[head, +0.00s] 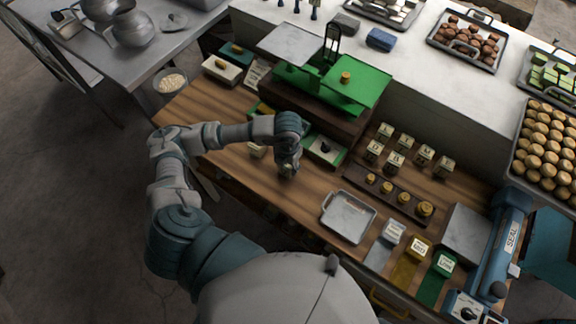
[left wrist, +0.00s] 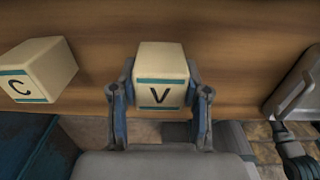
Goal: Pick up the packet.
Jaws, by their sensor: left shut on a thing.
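A cream packet marked V with a teal stripe (left wrist: 161,75) sits between the two fingers of my left gripper (left wrist: 160,103) in the left wrist view. The fingers are shut on its sides. In the head view my left gripper (head: 287,170) points down at the front part of the wooden counter, and the packet is mostly hidden there. I cannot tell whether the packet touches the wood. A similar packet marked C (left wrist: 42,70) stands to the left, apart from the gripper. My right gripper is not in view.
A green balance scale (head: 345,85) stands behind the gripper on the wooden counter (head: 222,128). A metal tray (head: 349,217) lies to the right. Several cream packets (head: 393,147) stand behind a weight rack (head: 395,195). A blue sealer (head: 506,240) is at the far right.

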